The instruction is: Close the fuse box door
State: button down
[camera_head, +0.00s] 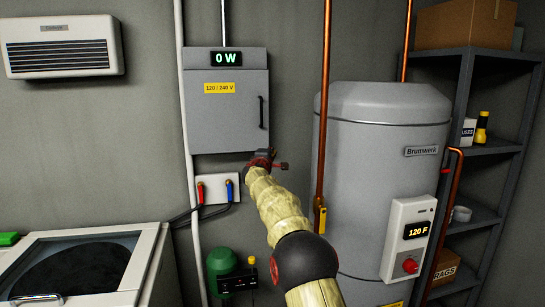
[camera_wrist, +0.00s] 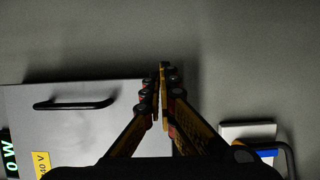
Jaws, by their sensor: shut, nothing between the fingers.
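The fuse box (camera_head: 226,128) is a grey wall cabinet with a green "0 W" display and a yellow "120 / 240 V" label. Its door has a black upright handle (camera_head: 262,112) near the right edge. The door looks flush or nearly flush with the box; a small gap cannot be told. The door (camera_wrist: 85,125) and handle (camera_wrist: 73,104) also show in the wrist view, turned sideways. My gripper (camera_head: 281,166) is just below the door's lower right corner, fingers together and empty. In the wrist view the fingertips (camera_wrist: 160,68) are past that corner. Contact cannot be told.
A white pipe (camera_head: 183,100) runs left of the box. A copper pipe (camera_head: 324,100) and a grey water heater (camera_head: 375,150) stand close on the right. Red and blue taps on a white plate (camera_head: 218,184) are below the box. The wall above is mostly clear.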

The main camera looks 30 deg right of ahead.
jog(key=s+d+b, duration=0.1)
jog(key=s+d, duration=0.3)
jog(key=s, duration=0.4)
jog(key=shift+s+d+f, duration=0.2)
jog(key=shift+s, duration=0.2)
